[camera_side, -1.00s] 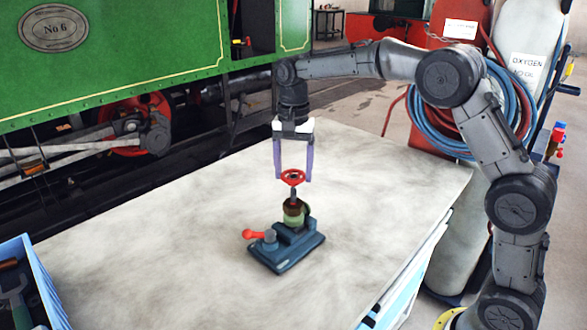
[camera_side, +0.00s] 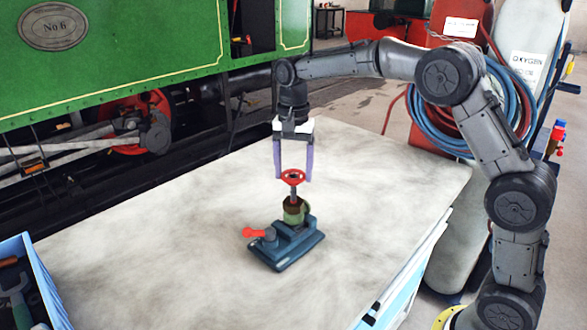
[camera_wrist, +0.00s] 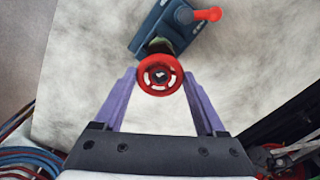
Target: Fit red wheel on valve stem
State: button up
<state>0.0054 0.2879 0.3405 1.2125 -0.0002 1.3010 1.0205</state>
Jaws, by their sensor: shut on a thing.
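The red wheel (camera_side: 293,177) is a spoked ring lying about level between the fingertips of my gripper (camera_side: 293,178). My gripper is shut on it. In the wrist view the red wheel (camera_wrist: 160,75) sits between the two purple fingers, with a dark hub in its middle. The valve stem (camera_side: 293,197) stands upright just below the wheel, above the green and brown valve body (camera_side: 294,212). Wheel and stem line up in the side view. I cannot tell how far the wheel sits on the stem. The wheel hides the stem in the wrist view.
The valve is held in a blue vise (camera_side: 285,250) with a red-knobbed handle (camera_side: 254,233) on the pale table (camera_side: 150,240). A blue tool crate (camera_side: 38,270) stands at the front left. The table around the vise is clear.

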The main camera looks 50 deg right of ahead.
jog(key=shift+f, duration=1.35)
dwell(2.5)
jog(key=o, duration=1.3)
jog(key=shift+r, duration=0.1)
jog(key=shift+r, duration=3.4)
